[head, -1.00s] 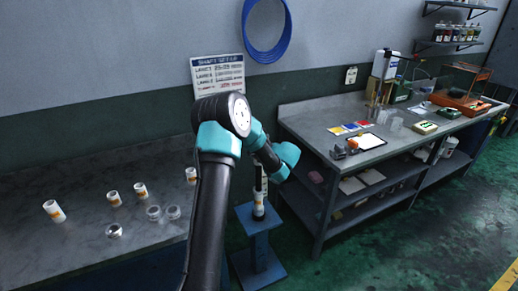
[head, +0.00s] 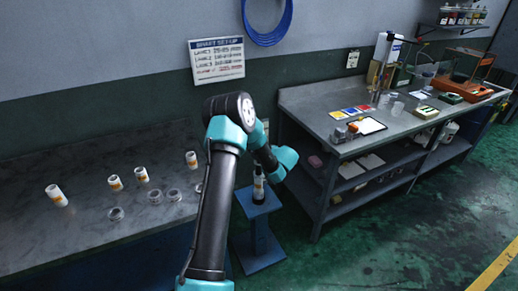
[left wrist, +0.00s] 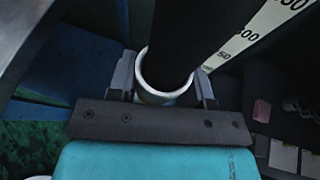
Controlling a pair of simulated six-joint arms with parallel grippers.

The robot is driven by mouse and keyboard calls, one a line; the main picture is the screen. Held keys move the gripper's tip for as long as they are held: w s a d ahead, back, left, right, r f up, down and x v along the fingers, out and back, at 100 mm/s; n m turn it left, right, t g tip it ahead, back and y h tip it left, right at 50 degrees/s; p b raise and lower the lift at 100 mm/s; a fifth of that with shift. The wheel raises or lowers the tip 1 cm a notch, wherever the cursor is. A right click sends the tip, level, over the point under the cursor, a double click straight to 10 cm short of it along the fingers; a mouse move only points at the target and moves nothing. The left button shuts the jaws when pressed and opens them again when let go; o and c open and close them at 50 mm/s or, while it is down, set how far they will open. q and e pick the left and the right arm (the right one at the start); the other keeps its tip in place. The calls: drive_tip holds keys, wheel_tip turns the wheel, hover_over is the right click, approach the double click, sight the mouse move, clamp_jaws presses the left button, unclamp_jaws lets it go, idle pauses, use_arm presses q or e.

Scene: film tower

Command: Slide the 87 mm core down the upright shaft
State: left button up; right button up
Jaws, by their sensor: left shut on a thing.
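The upright shaft (left wrist: 200,30) is thick and black in the left wrist view and passes through a pale ring-mouthed core (left wrist: 165,97). My left gripper (left wrist: 164,84) has one finger on each side of this core and is shut on it, around the shaft. A white scale with black numbers (left wrist: 245,38) runs along the shaft, and a mark ending in 50 shows near the core. In the head view the shaft stands on a blue pedestal (head: 258,238), with white and orange visible low on it. My left fingertips are hard to make out there. My right gripper is not in view.
The left bench (head: 60,240) holds several white cores with orange bands (head: 57,195) and pale rings (head: 155,197).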

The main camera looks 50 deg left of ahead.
use_arm(q)
drive_tip(key=shift+f, duration=2.55)
drive_tip(key=o, duration=1)
drive_tip(key=shift+d, duration=0.1)
drive_tip(key=v, duration=1.7)
drive_tip(key=shift+d, duration=0.1)
